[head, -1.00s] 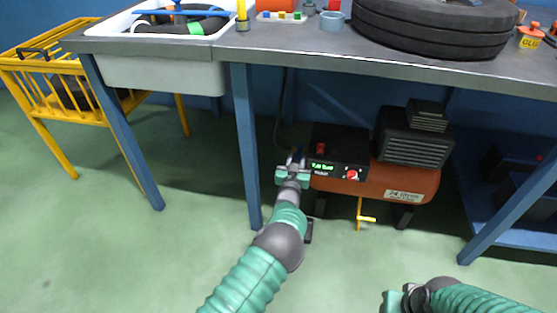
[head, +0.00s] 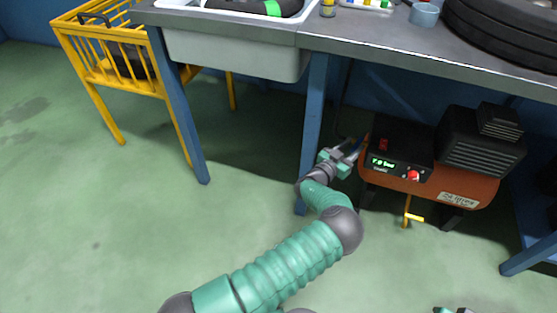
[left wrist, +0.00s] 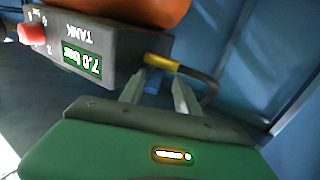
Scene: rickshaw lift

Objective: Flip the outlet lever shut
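The compressor's orange tank (head: 440,185) carries a black control box (head: 400,143) with a lit display and a red knob. At its left end, the left wrist view shows a brass outlet fitting (left wrist: 160,63) with a dark curved hose. Contact cannot be told. Only a bit of my right gripper (head: 453,310) shows at the bottom edge.
A grey workbench (head: 380,40) with a white sink (head: 235,50) overhangs the compressor. Its blue leg (head: 313,115) stands close left of my left gripper. A yellow lever (head: 407,212) hangs under the tank. A yellow cart (head: 110,60) stands at left. Green floor in front is clear.

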